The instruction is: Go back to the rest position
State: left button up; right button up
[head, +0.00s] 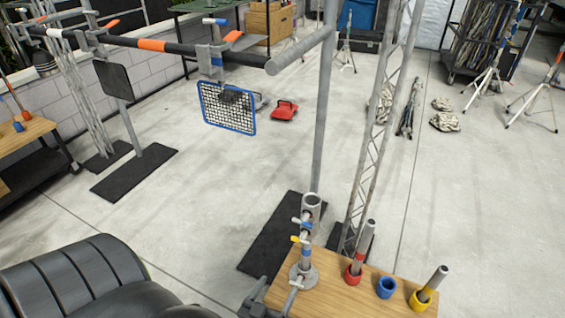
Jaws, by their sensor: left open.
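My left gripper (270,292) shows small and dark at the bottom of the head view, at the left edge of a wooden table (330,303). It is open, and I see nothing held between its fingers. It is close beside a round grey base with an upright metal post (306,250) that has blue and yellow handles. I cannot tell whether the gripper touches the table or the base. My right gripper is not in view.
Red (353,275), blue (386,287) and yellow (421,299) cups stand on the table; the red and yellow ones hold metal tubes. A horizontal pipe (175,48) crosses above, with a blue-framed mesh light (228,107) hanging from it. The middle floor is mostly clear.

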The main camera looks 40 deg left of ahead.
pick_arm(q)
jog(key=shift+f, duration=0.1)
jog(key=s+f+m+g+h+p, duration=0.15)
jog(key=s+f+g, duration=0.3)
jog(key=f, duration=0.45)
jog(key=s+f+m+g+h, duration=0.2)
jog(key=s+f+g, duration=0.3)
jog(key=f, duration=0.5)
jog(key=s+a+f+g, duration=0.1)
jog(key=s+f+g, duration=0.2)
jog(key=s, duration=0.6)
jog(key=s+f+g+p, duration=0.1)
jog(key=s+f+g, duration=0.2)
jog(key=s, duration=0.6)
jog(key=shift+s+a+f+m+g, duration=0.3)
jog(key=shift+a+f+m+g, duration=0.1)
jog(key=shift+f, duration=0.5)
